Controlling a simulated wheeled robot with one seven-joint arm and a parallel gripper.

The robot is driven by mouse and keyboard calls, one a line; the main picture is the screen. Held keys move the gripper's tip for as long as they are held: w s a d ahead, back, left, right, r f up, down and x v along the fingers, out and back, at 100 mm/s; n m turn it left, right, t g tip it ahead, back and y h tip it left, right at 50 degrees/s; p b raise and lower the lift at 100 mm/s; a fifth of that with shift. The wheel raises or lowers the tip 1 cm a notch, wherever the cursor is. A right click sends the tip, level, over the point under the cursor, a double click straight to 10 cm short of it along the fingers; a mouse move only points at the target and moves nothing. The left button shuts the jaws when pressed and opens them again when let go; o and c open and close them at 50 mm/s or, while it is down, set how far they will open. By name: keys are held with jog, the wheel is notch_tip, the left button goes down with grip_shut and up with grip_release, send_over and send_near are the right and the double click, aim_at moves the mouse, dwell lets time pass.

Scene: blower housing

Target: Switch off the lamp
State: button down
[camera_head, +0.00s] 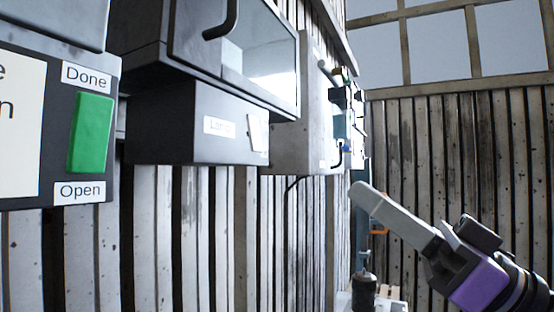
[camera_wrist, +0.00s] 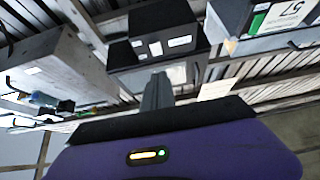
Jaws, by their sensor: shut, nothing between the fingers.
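In the head view a dark box with a label that seems to read "Lamp" (camera_head: 217,125) hangs on the wall below a glass-fronted cabinet (camera_head: 235,55). A white rocker-like switch (camera_head: 258,133) sits at the right of its front. The cabinet's inside looks bright; no bulb is distinguishable.
A panel with a green switch (camera_head: 90,133) labelled "Done" and "Open" is at the left. A grey box (camera_head: 305,115) with fittings and cables is right of the lamp box. The cabinet's handle (camera_head: 222,22) sticks out above. The space before the plank wall (camera_head: 210,225) looks clear.

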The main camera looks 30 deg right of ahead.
aim_at(256, 143)
jog(key=p+x, duration=0.2)
jog(key=x, duration=0.2)
jog(key=f+p+x, duration=0.1)
jog(key=p+x, duration=0.1)
jog(key=x, duration=0.2)
jog(key=p+x, duration=0.1)
jog(key=x, duration=0.3)
jog(key=shift+w+a+f+p, duration=0.2)
jog(key=shift+w+a+p, duration=0.1)
jog(key=shift+w+p, duration=0.1)
jog(key=shift+w+a+f, duration=0.2)
jog(key=shift+w+a, duration=0.15)
jog(key=shift+w, duration=0.15)
